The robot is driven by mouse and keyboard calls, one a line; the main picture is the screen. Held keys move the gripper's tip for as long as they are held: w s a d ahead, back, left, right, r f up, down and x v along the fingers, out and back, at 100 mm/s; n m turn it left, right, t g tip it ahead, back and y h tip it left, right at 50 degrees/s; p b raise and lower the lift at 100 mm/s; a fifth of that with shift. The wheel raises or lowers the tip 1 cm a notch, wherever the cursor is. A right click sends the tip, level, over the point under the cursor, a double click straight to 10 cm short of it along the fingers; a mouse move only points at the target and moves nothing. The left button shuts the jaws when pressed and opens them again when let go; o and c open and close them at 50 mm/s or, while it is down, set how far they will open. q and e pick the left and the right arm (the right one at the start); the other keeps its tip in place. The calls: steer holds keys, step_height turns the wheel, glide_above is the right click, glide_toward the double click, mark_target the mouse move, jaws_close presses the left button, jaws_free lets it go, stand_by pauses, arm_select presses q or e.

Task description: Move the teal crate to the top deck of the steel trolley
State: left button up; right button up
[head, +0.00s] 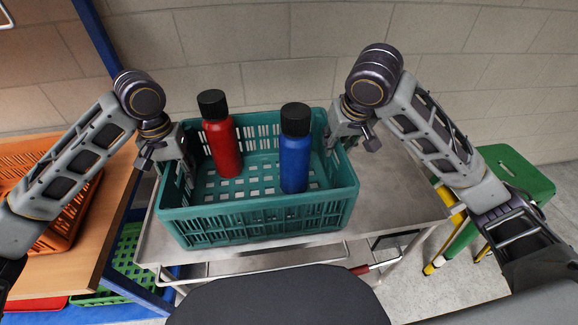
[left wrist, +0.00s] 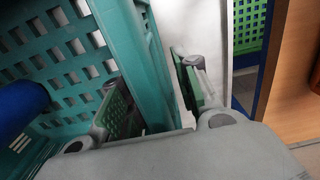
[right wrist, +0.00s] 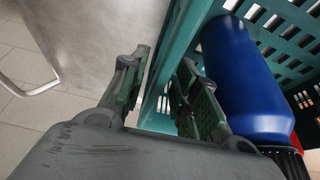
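The teal crate (head: 255,226) appears to rest on the top deck of the steel trolley (head: 395,212). A red bottle (head: 222,150) and a blue bottle (head: 294,160) with black caps stand inside it. My left gripper (head: 172,155) is at the crate's left wall; in the left wrist view its fingers (left wrist: 155,95) straddle the wall, with a gap outside. My right gripper (head: 350,135) is at the right wall; in the right wrist view its open fingers (right wrist: 162,92) straddle that wall with gaps visible. The crate also shows in both wrist views (left wrist: 105,25) (right wrist: 185,35).
A wooden surface (head: 115,215) with an orange crate (head: 65,215) stands left, on a blue frame (head: 95,35). A green crate (head: 125,262) sits low below it. A green stool (head: 515,170) with yellow legs is at the right. A block wall is close behind. The deck's right part is bare.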

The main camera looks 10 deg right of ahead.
arm_select(q)
steer(key=shift+r, duration=0.15)
steer(key=shift+r, duration=5.85)
arm_select(e)
steer(key=shift+r, duration=0.25)
steer(key=v, duration=1.1)
steer(key=shift+s+r, duration=0.15)
steer(key=shift+s, duration=0.05)
steer(key=shift+r, duration=0.1)
